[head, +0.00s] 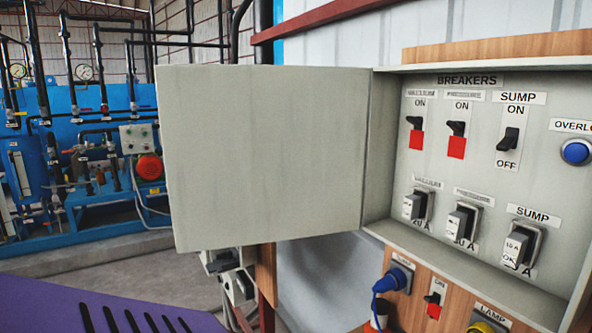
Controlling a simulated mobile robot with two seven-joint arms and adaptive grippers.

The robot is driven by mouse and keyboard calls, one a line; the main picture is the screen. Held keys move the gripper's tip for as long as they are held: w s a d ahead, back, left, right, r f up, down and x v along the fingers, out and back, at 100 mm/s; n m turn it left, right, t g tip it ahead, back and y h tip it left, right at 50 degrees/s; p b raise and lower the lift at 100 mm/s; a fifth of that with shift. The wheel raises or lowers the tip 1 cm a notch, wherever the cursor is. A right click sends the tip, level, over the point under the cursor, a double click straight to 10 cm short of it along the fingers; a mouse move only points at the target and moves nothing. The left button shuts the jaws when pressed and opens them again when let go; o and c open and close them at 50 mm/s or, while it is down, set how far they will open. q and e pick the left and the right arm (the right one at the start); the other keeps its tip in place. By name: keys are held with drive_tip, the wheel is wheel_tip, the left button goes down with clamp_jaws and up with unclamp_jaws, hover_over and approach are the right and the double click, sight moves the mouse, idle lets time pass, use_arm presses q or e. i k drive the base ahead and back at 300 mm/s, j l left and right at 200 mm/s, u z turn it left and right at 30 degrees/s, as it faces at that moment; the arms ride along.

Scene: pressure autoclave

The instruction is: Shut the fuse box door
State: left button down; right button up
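The fuse box (382,150) is at the right, its front open. Its grey door (265,155) is hinged on the box's left side and stands wide open, swung out to the left. I see a broad plain face of the door, and no handle shows on it. Inside the box is a panel labelled BREAKERS, with black switches such as the sump switch (508,139) and a lower row of fuses, including the sump fuse (517,249). Neither gripper can be made out in this view.
Below the box, a blue plug (391,281) and a small red-and-black switch (434,298) sit on a wooden board. Small grey-and-black parts (231,272) show under the door. Blue machinery (80,150) with pipes stands at the far left. A purple slotted surface (110,305) fills the lower left.

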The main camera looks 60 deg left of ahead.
sight(253, 154)
drive_tip(key=j, duration=2.05)
drive_tip(key=k+j, duration=0.1)
drive_tip(key=j, duration=1.95)
drive_tip(key=j+z, duration=0.15)
drive_tip(key=z, duration=0.25)
drive_tip(key=j+z, duration=0.2)
drive_tip(key=z, duration=0.15)
drive_tip(key=k+j+z, duration=0.1)
drive_tip(key=z, duration=0.3)
